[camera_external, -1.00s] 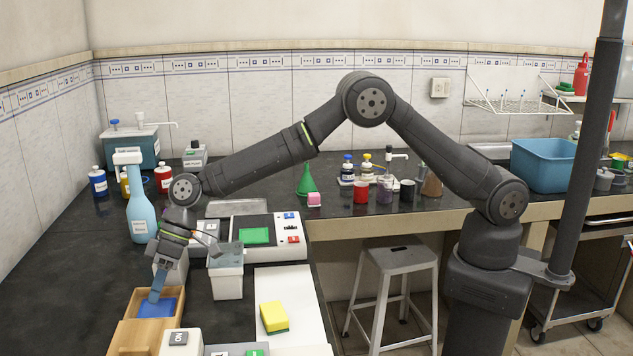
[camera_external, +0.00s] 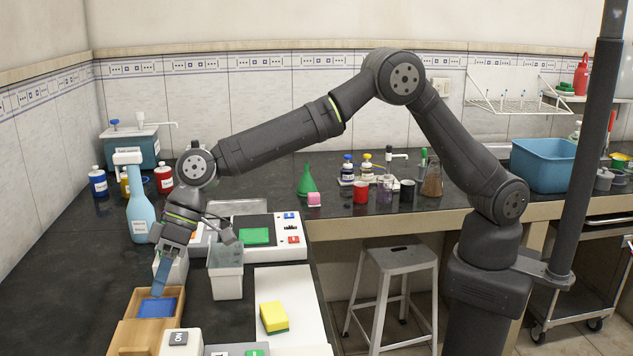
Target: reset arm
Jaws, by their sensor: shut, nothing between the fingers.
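My gripper (camera_external: 160,288) points down at the left of the bench, over the wooden box (camera_external: 120,338) with a blue pad (camera_external: 157,307) in it. Its blue fingers are shut with nothing between them. The fingertips are just above or at the near side of the pad; I cannot tell whether they touch it. The arm reaches across the bench from its base at the right, with the elbow raised high.
A white container (camera_external: 226,283) stands right of my gripper, and a light-blue bottle (camera_external: 139,215) behind it. A white device with a green screen (camera_external: 255,236) lies behind the container. A yellow sponge (camera_external: 272,315) lies on a white board (camera_external: 300,318). A stool (camera_external: 398,260) stands before the bench.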

